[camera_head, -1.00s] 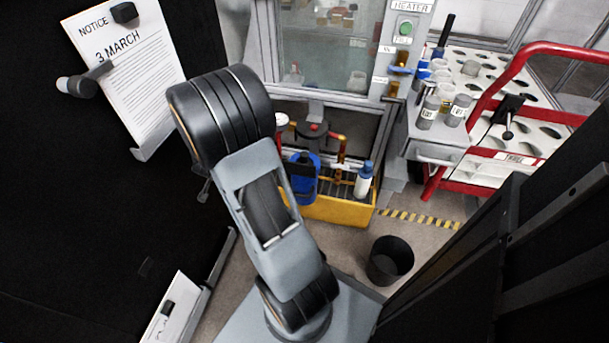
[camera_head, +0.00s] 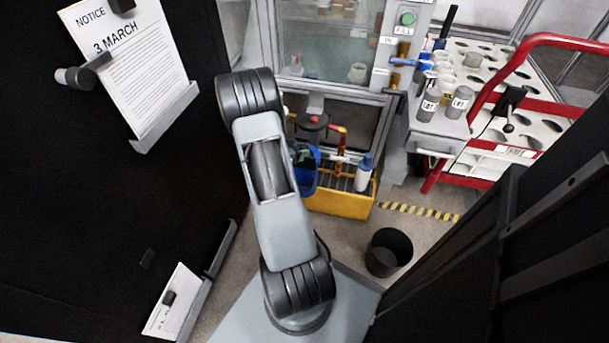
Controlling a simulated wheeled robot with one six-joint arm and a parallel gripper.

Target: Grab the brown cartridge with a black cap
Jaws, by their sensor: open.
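I cannot pick out a brown cartridge with a black cap for sure. Grey cartridges with LOT labels (camera_head: 430,104) stand upright on the bench at the right, with paler ones behind them. A dark, slim upright item (camera_head: 446,27) stands behind these. Small brownish items (camera_head: 345,9) show behind the cabinet glass at the top, too small to tell apart. My arm rises from its base at the lower middle and bends at the upper left; my gripper is not in view.
A yellow crate (camera_head: 338,207) holds a blue container and a white bottle (camera_head: 363,172) with a blue cap. A black bin (camera_head: 387,252) stands on the floor. A white rack (camera_head: 545,75) with holes and a red-railed cart (camera_head: 475,110) are at the right. Dark panels flank both sides.

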